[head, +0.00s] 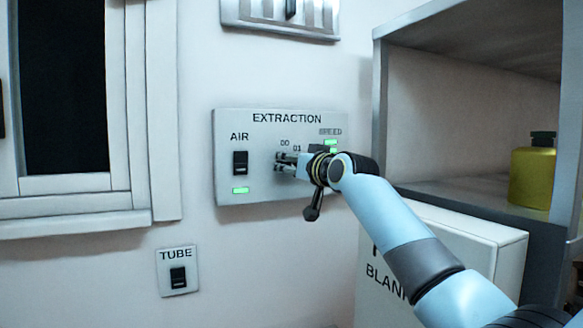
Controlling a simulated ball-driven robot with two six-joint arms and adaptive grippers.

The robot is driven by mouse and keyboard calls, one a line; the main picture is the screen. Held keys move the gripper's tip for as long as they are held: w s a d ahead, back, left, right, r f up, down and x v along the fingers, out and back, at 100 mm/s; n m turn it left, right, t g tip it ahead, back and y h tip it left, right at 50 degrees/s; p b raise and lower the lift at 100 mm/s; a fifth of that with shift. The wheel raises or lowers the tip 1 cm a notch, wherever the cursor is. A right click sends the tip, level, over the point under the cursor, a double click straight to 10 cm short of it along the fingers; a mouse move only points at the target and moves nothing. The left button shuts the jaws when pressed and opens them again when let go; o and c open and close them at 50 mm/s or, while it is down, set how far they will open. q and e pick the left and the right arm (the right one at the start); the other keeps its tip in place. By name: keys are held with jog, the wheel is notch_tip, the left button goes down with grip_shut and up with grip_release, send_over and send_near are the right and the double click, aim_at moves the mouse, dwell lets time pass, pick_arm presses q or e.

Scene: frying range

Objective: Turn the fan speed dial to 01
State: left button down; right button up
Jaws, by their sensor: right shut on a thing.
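The grey EXTRACTION panel (232,120) is on the wall in the middle of the head view. It carries the printed marks 00 and 01, with a partly covered SPEED label at its upper right. My right gripper (283,162) reaches in from the right, just below these marks, and is shut on the fan speed dial. The fingers and wrist hide most of the dial, so I cannot tell which mark it points to. My left gripper is not in view.
The AIR switch (240,163) is left of the dial, with a lit green lamp (240,190) below it. More green lamps (331,147) glow under SPEED. A TUBE switch (178,277) is lower left. A shelf (470,190) with a yellow container (532,175) stands right.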

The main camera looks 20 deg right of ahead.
jog(key=n+b, duration=0.1)
jog(key=n, duration=0.5)
jog(key=shift+n+h+b, duration=0.4)
jog(key=n, duration=0.4)
jog(key=shift+a+g, duration=0.1)
jog(key=shift+g, duration=0.2)
jog(key=n, duration=0.4)
jog(key=shift+h, duration=0.4)
jog(key=shift+n, duration=0.3)
jog(key=o, duration=1.2)
jog(key=shift+r, duration=0.1)
